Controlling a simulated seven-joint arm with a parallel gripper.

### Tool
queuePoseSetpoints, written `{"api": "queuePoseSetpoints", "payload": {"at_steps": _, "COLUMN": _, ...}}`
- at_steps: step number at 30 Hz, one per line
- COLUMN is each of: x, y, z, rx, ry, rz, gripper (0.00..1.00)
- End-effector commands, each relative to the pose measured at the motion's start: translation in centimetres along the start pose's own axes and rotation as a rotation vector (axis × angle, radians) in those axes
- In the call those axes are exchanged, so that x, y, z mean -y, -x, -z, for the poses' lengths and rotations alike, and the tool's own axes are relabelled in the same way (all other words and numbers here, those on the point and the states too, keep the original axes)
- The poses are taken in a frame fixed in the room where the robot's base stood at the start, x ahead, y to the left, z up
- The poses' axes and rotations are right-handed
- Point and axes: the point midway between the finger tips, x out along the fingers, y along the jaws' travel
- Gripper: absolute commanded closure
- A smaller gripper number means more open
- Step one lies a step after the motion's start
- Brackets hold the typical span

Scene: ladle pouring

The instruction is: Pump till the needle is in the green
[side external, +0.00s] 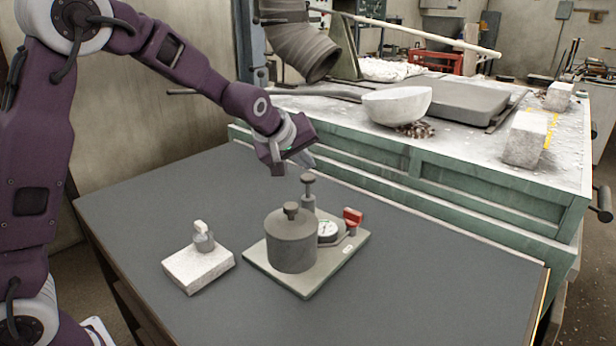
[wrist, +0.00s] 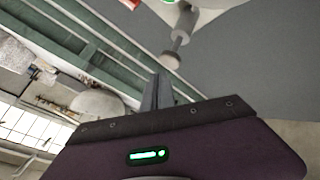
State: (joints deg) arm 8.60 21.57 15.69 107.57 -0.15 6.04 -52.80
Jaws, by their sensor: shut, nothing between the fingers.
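The pump set stands on a grey-green base plate (side external: 312,285) on the dark table. It has a wide grey cylinder (side external: 291,245), a small white-faced gauge (side external: 327,231), a red-handled part (side external: 352,216) and an upright plunger with a round grey knob (side external: 308,179). My gripper (side external: 307,163) is just above the knob, pointing down at a tilt, shut and empty. In the wrist view its shut fingers (wrist: 158,84) end near the plunger knob (wrist: 171,60); whether they touch cannot be told. The gauge needle is too small to read.
A pale block (side external: 198,270) with a small grey weight-like piece (side external: 203,240) sits left of the pump. A green workbench (side external: 470,185) with a white bowl (side external: 397,106) and blocks stands behind. The table's front and right are clear.

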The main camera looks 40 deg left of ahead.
Motion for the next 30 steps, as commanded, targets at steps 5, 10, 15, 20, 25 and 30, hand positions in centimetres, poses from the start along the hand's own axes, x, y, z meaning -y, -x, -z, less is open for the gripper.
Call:
{"api": "queuePoseSetpoints", "payload": {"at_steps": 5, "x": 0.0, "y": 0.0, "z": 0.0, "rx": 0.0, "ry": 0.0, "rz": 0.0, "gripper": 1.0}}
{"api": "queuePoseSetpoints", "payload": {"at_steps": 10, "x": 0.0, "y": 0.0, "z": 0.0, "rx": 0.0, "ry": 0.0, "rz": 0.0, "gripper": 1.0}}
{"api": "queuePoseSetpoints", "payload": {"at_steps": 15, "x": 0.0, "y": 0.0, "z": 0.0, "rx": 0.0, "ry": 0.0, "rz": 0.0, "gripper": 1.0}}
{"api": "queuePoseSetpoints", "payload": {"at_steps": 20, "x": 0.11, "y": -0.15, "z": -0.11, "rx": 0.0, "ry": 0.0, "rz": 0.0, "gripper": 1.0}}
{"api": "queuePoseSetpoints", "payload": {"at_steps": 25, "x": 0.42, "y": -0.56, "z": -0.42, "rx": 0.0, "ry": -0.001, "rz": 0.0, "gripper": 1.0}}
{"api": "queuePoseSetpoints", "payload": {"at_steps": 30, "x": 0.43, "y": -0.59, "z": -0.43, "rx": 0.0, "ry": -0.001, "rz": 0.0, "gripper": 1.0}}
